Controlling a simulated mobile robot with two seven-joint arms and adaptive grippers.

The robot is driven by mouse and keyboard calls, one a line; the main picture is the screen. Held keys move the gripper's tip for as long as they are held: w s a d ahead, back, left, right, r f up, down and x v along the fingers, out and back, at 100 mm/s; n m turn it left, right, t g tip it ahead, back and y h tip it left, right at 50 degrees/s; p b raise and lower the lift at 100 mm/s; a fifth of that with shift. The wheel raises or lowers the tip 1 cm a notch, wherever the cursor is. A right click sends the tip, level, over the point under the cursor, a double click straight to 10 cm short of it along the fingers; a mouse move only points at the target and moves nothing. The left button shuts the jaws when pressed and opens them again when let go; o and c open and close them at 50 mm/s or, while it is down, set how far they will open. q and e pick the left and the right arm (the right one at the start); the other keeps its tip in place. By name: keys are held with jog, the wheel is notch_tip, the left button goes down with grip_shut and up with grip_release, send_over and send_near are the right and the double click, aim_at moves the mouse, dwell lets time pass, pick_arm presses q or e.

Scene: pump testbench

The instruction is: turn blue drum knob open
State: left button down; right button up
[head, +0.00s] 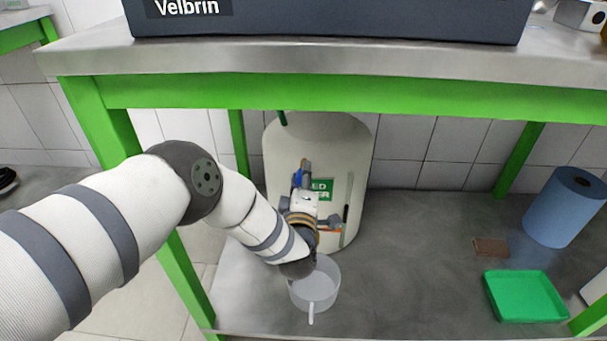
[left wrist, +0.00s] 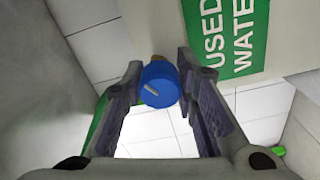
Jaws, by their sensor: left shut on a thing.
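The white drum (head: 335,135) stands on the lower shelf, with a green "USED WATER" label (left wrist: 235,45) on its front. The blue drum knob (left wrist: 158,83) is round, with a pale slanted line on its face and a brass-coloured stub behind it. My left gripper (left wrist: 160,88) is shut on the knob, one finger on each side. In the head view a bit of blue (head: 298,178) shows at the gripper, and the gripper and wrist hide much of the drum's front. My right gripper is in neither view.
A clear pot with a handle (head: 315,290) stands below my left wrist. A green tray (head: 525,296), a brown block (head: 491,248) and a blue paper roll (head: 565,208) are to the right. The green table beam (head: 330,97) runs above; the shelf's middle is clear.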

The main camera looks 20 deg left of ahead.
pick_arm(q)
jog(key=m+p, duration=0.1)
jog(key=m, duration=0.5)
jog(key=shift+m, duration=0.3)
jog(key=m, duration=0.6)
jog(key=shift+m, duration=0.4)
jog(key=c, duration=1.2)
grip_release()
jog(key=shift+c, duration=0.2)
jog(key=v, duration=1.2)
